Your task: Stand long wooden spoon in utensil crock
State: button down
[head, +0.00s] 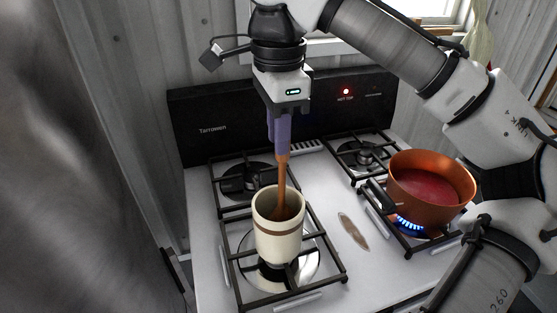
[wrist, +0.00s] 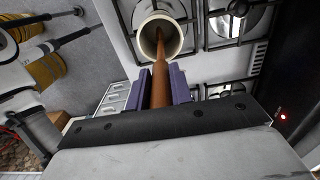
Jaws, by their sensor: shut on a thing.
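The long wooden spoon (head: 282,178) hangs nearly upright, its upper handle between the purple fingers of my gripper (head: 279,147). My gripper is shut on it, above the utensil crock. The crock (head: 278,236) is cream with a brown band and stands upright on the front left burner grate. The spoon's lower end is inside the crock's mouth; whether it touches the bottom is hidden. In the wrist view the spoon (wrist: 160,80) runs from between the fingers (wrist: 160,85) into the crock (wrist: 146,45).
A copper pot (head: 432,188) with red contents sits on the right burner over a lit blue flame (head: 409,224). A spoon rest or oval dish (head: 353,231) lies between the burners. The black back panel (head: 215,125) stands behind my gripper.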

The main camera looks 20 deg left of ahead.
aim_at(278, 160)
jog(key=shift+f+p, duration=0.8)
jog(key=shift+f, duration=1.45)
jog(key=shift+f, duration=0.1)
jog(key=c, duration=1.3)
grip_release()
jog(key=shift+o, duration=0.2)
jog(key=shift+f+b, duration=0.15)
jog(key=shift+b, duration=0.15)
jog(key=shift+b, duration=0.3)
notch_tip(278, 160, up, 14)
jog(key=shift+s, duration=0.1)
